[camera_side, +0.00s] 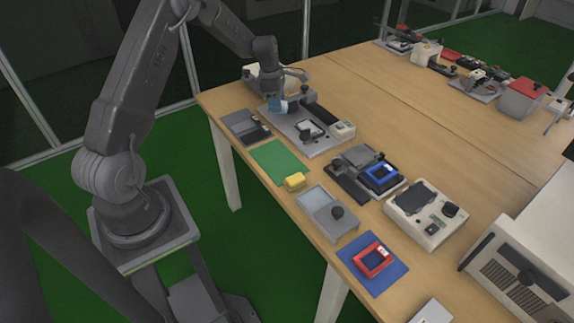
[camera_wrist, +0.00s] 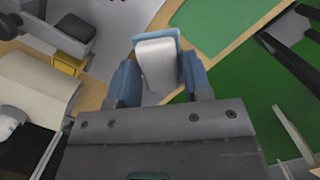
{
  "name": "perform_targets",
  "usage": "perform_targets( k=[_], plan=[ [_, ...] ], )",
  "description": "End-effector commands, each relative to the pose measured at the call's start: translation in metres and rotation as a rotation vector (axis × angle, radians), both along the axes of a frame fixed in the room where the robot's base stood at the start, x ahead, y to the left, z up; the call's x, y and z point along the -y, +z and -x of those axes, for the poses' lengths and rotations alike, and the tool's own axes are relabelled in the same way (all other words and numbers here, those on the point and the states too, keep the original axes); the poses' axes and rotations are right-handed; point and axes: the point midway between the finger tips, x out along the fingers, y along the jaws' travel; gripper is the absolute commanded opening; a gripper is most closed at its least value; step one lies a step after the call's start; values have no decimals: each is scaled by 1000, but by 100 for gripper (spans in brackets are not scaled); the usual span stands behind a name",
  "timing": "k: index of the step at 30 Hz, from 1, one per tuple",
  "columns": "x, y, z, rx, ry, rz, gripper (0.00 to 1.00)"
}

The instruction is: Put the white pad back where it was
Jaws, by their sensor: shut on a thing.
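My gripper (camera_side: 278,104) is low over the far left of the table in the side view, by the back end of a long grey fixture (camera_side: 290,118). In the wrist view its blue fingers (camera_wrist: 160,80) are closed around the white pad (camera_wrist: 158,66), which has a light blue edge along its top. The pad is hard to make out in the side view, so I cannot tell whether it touches anything below. A green mat (camera_side: 280,161) lies on the table nearer the camera; it also shows in the wrist view (camera_wrist: 222,22).
A grey tray (camera_side: 240,118) sits left of the fixture. A yellow block (camera_side: 295,181), a grey tray with a black knob (camera_side: 316,205) and a red frame (camera_side: 373,248) on a blue mat (camera_side: 352,262) stand toward the front. A blue-framed device (camera_side: 382,174) is right of them.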

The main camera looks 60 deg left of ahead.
Motion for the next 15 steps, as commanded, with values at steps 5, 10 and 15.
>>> perform_targets(
  k=[5,10,15],
  plan=[
    [13,4,51,-1,-303,0,29],
    [29,5,95,-1,-572,-1,29],
    [42,5,125,0,-754,-2,29]
  ],
)
